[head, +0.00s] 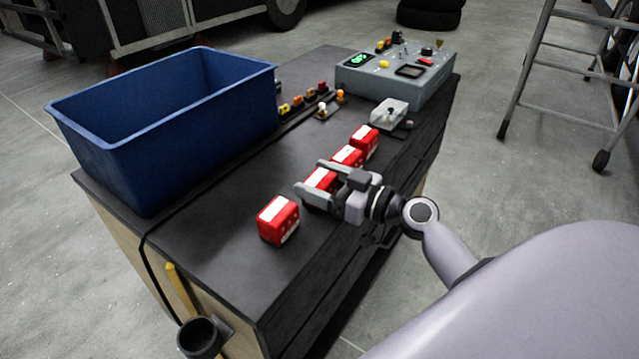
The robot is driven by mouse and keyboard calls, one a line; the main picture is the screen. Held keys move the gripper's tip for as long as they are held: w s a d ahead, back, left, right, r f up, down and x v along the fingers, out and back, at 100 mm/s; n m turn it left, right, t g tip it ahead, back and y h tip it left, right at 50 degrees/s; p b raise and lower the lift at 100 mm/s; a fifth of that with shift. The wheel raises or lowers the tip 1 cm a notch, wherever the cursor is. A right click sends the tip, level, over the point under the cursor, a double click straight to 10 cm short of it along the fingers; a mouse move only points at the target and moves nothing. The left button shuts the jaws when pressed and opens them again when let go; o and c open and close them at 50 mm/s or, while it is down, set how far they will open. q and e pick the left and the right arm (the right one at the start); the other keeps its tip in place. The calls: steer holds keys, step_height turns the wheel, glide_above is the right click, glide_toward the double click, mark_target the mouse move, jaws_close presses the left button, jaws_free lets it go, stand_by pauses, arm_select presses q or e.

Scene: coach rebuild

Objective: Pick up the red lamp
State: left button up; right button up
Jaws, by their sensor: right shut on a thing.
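Several red lamps with white tops stand in a row on the dark bench top (205,240). My right gripper (318,182) reaches in from the right and is shut on one red lamp (321,180), a finger on either side of it. The fingers partly hide this lamp, and I cannot tell whether it still touches the bench. Another red lamp (278,219) stands apart, nearer the front edge. Two more, a red lamp (346,156) and a red lamp (364,141), stand behind the gripper. My left gripper is not in view.
A blue bin (175,130), empty as far as I see, stands at the left of the bench. A grey control box (400,75) stands at the back right. A stepladder (520,75) stands right.

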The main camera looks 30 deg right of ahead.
mark_target(321, 179)
arm_select(q)
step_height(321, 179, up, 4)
steer(key=p, duration=0.4)
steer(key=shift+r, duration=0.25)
arm_select(e)
step_height(321, 179, up, 20)
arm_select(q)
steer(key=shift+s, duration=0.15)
arm_select(e)
steer(key=shift+s, duration=0.1)
